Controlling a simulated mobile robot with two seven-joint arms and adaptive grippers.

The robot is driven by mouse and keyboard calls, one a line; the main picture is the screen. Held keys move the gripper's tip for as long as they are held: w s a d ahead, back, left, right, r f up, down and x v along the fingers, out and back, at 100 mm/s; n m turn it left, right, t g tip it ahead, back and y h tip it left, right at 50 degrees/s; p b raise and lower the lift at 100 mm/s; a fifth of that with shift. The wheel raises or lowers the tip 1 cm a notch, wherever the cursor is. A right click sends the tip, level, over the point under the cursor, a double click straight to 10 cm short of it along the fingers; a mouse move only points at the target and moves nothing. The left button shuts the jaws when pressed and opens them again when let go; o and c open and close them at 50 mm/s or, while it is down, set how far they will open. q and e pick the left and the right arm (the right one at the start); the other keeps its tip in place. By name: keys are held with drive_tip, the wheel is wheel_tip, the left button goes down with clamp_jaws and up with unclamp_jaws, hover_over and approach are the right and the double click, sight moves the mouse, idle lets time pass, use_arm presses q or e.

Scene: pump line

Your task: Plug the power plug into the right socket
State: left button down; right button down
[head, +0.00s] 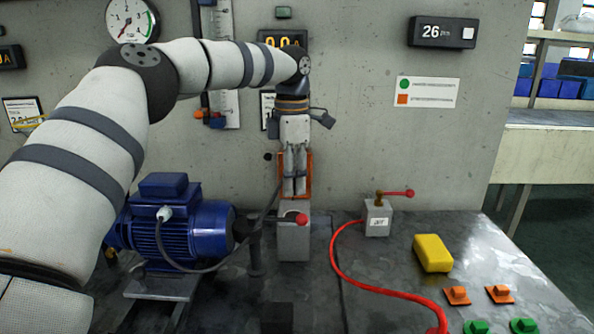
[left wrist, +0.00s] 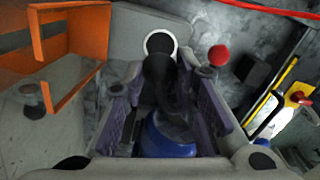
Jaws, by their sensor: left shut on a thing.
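My left gripper (head: 294,188) points down in front of the wall, just above a grey box (head: 293,242), with an orange frame (head: 309,175) around its fingers in the picture. In the left wrist view, its fingers are shut on a dark piece (left wrist: 163,85) with a blue part (left wrist: 166,140) nearer the palm, which looks like the power plug. A white ring (left wrist: 160,43) shows at its far end. In the head view the fingers hide the plug. A dark cable (head: 262,212) runs from the motor towards the gripper. I cannot make out a socket or any contact.
A blue motor (head: 185,230) stands left of the gripper. A red knob (head: 302,219) sticks out close by the fingers. Right of it are a grey valve block (head: 377,218) with a red hose (head: 345,268), a yellow block (head: 433,253), and orange and green pieces.

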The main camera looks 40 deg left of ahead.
use_arm(q)
drive_tip(key=shift+d+f, duration=0.1)
drive_tip(key=shift+f, duration=1.8)
drive_tip(key=shift+f, duration=0.85)
idle(0.8)
drive_tip(key=c, duration=1.2)
unclamp_jaws()
drive_tip(key=shift+r+p, duration=0.3)
drive_tip(key=shift+r, duration=2.7)
wheel_tip(320, 180, up, 8)
drive_tip(key=f, duration=0.1)
hover_over(293, 216)
drive_tip(key=shift+r, duration=0.25)
